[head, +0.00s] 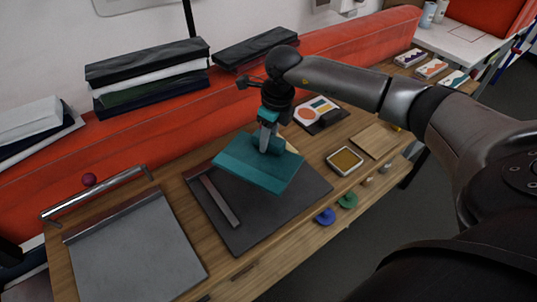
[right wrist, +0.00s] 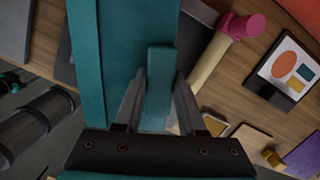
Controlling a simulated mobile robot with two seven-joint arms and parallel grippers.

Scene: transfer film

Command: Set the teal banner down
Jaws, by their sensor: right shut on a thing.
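The teal banner (head: 240,160) is a flat teal sheet above the dark mat (head: 245,228) on the wooden bench. My right gripper (head: 268,145) comes down from above and is shut on it near its back edge. In the right wrist view the banner (right wrist: 118,60) runs away from the fingers, and a raised teal piece stands between the two fingertips (right wrist: 158,95). I cannot tell whether the banner touches the mat. My left gripper is not in view.
A grey bar (head: 220,200) lies on the mat, left of the banner. A grey plate (head: 135,250) with a metal rail is at the left. An ink pad (head: 345,160) and a wooden block (head: 374,141) are at the right. Blue and green knobs (head: 325,216) are at the front edge.

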